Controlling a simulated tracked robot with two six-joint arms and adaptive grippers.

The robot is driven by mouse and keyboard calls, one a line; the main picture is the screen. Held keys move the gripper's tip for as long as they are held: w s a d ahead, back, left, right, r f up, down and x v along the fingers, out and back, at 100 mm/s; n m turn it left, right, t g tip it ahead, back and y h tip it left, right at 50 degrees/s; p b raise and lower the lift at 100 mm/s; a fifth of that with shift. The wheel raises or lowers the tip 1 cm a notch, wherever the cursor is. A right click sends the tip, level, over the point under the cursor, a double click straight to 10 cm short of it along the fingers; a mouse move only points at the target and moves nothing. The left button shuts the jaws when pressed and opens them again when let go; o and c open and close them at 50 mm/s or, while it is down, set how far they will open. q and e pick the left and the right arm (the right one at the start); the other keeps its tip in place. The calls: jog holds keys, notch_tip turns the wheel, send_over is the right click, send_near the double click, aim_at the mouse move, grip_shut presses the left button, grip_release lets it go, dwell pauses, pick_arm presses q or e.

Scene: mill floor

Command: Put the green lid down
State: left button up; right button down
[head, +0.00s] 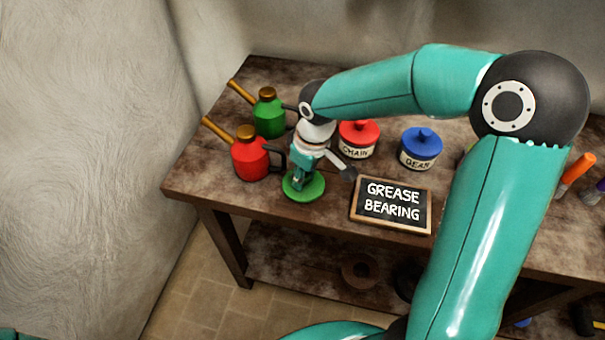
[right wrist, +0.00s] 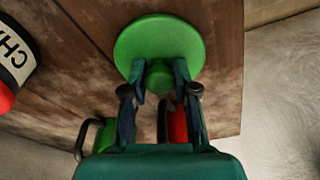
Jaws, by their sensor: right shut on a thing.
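The green lid (head: 303,188) is a flat round disc with a knob, near the front left edge of the workbench. My right gripper (head: 301,177) points down from above and is shut on the lid's knob. In the right wrist view, the lid (right wrist: 160,42) lies flat-on beyond the fingers, and the gripper (right wrist: 160,78) has one finger on each side of the knob. I cannot tell whether the lid touches the bench top or is slightly above it. My left gripper is not in view.
A red oil can (head: 250,160) and a green oil can (head: 269,118) stand left of the lid. Red-lidded CHAIN pot (head: 357,150) and blue-lidded GEAR pot (head: 420,158) stand behind. A GREASE BEARING sign (head: 391,224) is to the right. The workbench (head: 200,178) has bare wood at its left end.

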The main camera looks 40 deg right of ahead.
aim_at(310, 187)
jog(key=shift+f, duration=0.2)
jog(key=c, duration=0.9)
grip_release()
jog(key=shift+r, duration=0.1)
jog(key=shift+r, duration=0.1)
jog(key=shift+r, duration=0.2)
jog(key=r, duration=0.4)
jog(key=s+r, duration=0.1)
jog(key=r, duration=0.6)
jog(key=shift+s+d+r+p, duration=0.25)
jog(key=shift+s+r+p, duration=0.05)
jog(key=shift+s+p, duration=0.1)
